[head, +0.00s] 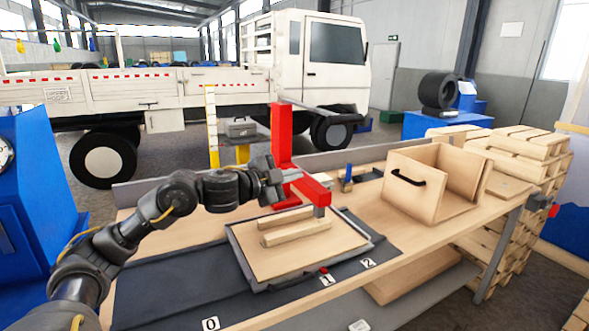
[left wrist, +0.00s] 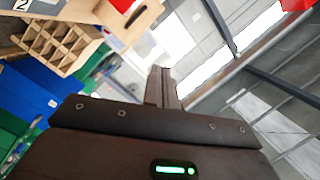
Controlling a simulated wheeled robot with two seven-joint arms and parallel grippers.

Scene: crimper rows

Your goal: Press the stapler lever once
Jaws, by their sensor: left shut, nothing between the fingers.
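A red stapler (head: 282,137) stands on the workbench, with a tall upright and a red arm reaching toward me. The arm ends in a grey head (head: 320,211) above the tray. I cannot tell which part is the lever. My left gripper (head: 292,177) is shut and empty, its fingers pointing right at the stapler's upright. It covers part of the stapler, and I cannot tell whether they touch. In the left wrist view the closed fingers (left wrist: 163,88) show with nothing between them. My right gripper is not in view.
Two wooden strips (head: 294,232) lie on a board in a dark-rimmed tray (head: 258,281) below the stapler. A wooden box (head: 415,190) with a black handle stands to the right. A dark mat (head: 170,295) with number labels covers the bench front. Pallets (head: 520,150) are stacked at right.

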